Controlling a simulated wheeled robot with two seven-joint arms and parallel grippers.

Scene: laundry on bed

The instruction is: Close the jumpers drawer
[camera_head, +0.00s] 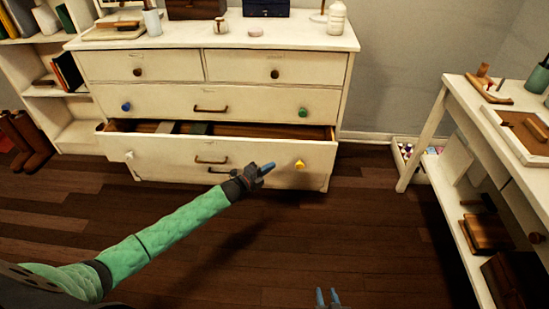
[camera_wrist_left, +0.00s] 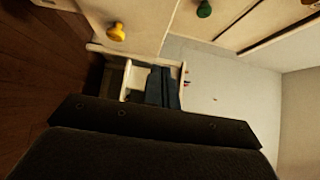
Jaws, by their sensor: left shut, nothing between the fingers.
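The open drawer (camera_head: 250,150) is in the lower part of the cream dresser (camera_head: 250,62). Its front stands out from the body, and some flat items show inside. It has a white knob (camera_head: 129,155), a brown pull handle (camera_head: 211,161) and a yellow knob (camera_head: 300,163). My left gripper (camera_head: 268,168) is shut and empty in front of the drawer front, between handle and yellow knob; I cannot tell whether it touches. My right gripper (camera_head: 327,297) shows only two separated blue fingertips at the bottom edge.
The drawers above are shut. A white bookshelf (camera_head: 75,105) stands left, with brown boots (camera_head: 28,140) beside it. A white desk (camera_head: 450,95) with shelves stands right, and a low bin (camera_head: 408,165) is by the wall. The wooden floor (camera_head: 390,250) ahead is clear.

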